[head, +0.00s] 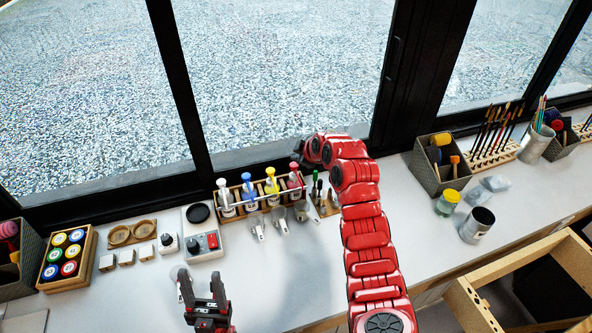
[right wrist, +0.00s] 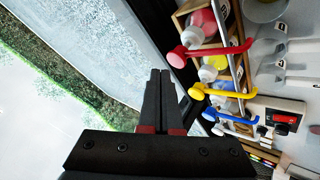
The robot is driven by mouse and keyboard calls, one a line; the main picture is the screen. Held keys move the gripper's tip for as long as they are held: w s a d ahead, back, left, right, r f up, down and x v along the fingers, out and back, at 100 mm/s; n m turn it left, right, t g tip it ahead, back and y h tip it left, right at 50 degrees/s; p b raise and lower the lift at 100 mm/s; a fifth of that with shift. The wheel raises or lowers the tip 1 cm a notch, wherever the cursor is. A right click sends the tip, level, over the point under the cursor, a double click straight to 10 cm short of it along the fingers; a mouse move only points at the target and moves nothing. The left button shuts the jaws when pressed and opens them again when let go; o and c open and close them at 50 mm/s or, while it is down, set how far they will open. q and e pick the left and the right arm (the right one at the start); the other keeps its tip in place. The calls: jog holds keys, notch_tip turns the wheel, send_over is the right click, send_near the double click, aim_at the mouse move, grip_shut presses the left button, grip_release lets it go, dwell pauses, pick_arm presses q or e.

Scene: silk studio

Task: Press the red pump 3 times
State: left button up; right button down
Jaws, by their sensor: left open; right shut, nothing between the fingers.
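The red pump (head: 294,168) tops a bottle at the right end of a wooden rack (head: 264,206) by the window. Yellow (head: 271,173), blue (head: 247,179) and white (head: 223,185) pumps stand to its left. My right gripper (head: 299,151) is just behind and above the red pump, its fingers dark and partly hard to make out. In the right wrist view the fingers (right wrist: 160,75) are shut and empty; the red pump head (right wrist: 180,52) is right of their tips, apart from them. My left gripper (head: 200,284) is open and empty over the front of the counter.
A device with a red switch (head: 212,241) and a black knob bottle (head: 169,243) stand left of the rack. Small scoops (head: 257,228) lie in front of it. A metal can (head: 477,225) and a yellow-lidded jar (head: 448,202) stand right. The window frame is close behind my right gripper.

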dwell(0.6)
jog(key=shift+f+b, duration=0.45)
jog(key=shift+b, duration=0.35)
jog(key=shift+f+b, duration=0.85)
jog(key=shift+f, duration=0.05)
dwell(0.5)
jog(key=shift+r, duration=1.35)
